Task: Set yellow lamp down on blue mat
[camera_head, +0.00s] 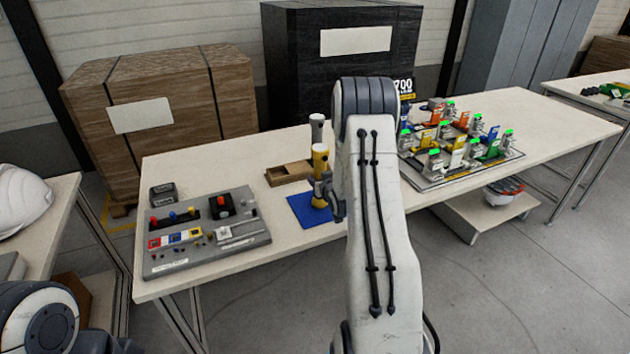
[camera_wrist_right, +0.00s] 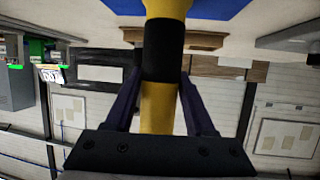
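The yellow lamp (camera_head: 320,158) stands upright over the blue mat (camera_head: 301,209), its lower end close to the mat's right part; I cannot tell whether it touches. My right gripper (camera_head: 323,186) is at the lamp's lower half, partly hidden by my right arm. In the right wrist view, the fingers of the right gripper (camera_wrist_right: 160,85) close on both sides of the lamp at its black band (camera_wrist_right: 163,50). A corner of the blue mat (camera_wrist_right: 218,7) shows at the top there. My left gripper is not in view.
A brown open tray (camera_head: 280,174) lies behind the mat. A grey tool board (camera_head: 195,259) is on the left of the table, and a rack of several coloured items (camera_head: 425,180) is on the right.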

